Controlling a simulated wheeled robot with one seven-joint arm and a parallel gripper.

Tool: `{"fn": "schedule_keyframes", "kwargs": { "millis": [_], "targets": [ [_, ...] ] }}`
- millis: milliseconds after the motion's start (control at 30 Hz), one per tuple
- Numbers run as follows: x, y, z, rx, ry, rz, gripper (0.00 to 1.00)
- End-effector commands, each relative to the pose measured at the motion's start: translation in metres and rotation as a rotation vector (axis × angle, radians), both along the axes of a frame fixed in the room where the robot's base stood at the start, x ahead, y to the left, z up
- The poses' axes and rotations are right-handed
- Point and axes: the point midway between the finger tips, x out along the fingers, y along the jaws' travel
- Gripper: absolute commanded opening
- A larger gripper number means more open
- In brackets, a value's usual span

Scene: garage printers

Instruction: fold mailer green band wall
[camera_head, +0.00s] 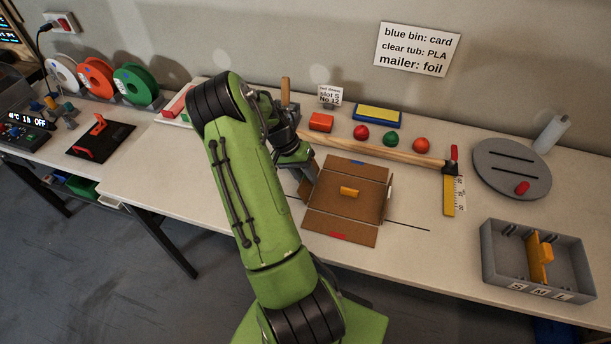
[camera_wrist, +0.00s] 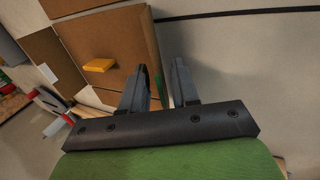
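The mailer is a brown cardboard piece (camera_head: 345,184) on the workbench, with a small orange-yellow block (camera_head: 349,191) on its middle. Its back flap has a blue band (camera_head: 358,163) and its front flap a red band (camera_head: 338,236). A white patch shows at its right side. My gripper (camera_wrist: 160,65) is open at one edge of the cardboard (camera_wrist: 110,35), with that edge seen between the two fingers. I cannot tell whether they touch it. The block also shows in the wrist view (camera_wrist: 99,65).
A ruler (camera_head: 455,195), a grey disc (camera_head: 512,168) and a grey divided tray (camera_head: 495,275) stand right. Spools (camera_head: 135,85) are far left.

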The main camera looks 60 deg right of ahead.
Motion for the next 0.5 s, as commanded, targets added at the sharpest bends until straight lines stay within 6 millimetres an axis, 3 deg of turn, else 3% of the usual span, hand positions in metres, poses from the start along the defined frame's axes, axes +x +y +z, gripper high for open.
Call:
{"fn": "schedule_keyframes", "kwargs": {
  "millis": [200,400,500],
  "targets": [
    [-0.0002,0.0,0.0,0.0,0.0,0.0,0.28],
    [-0.0001,0.0,0.0003,0.0,0.0,0.0,0.0],
    [0.0,-0.0001,0.0004,0.0,0.0,0.0,0.0]
  ]
}}
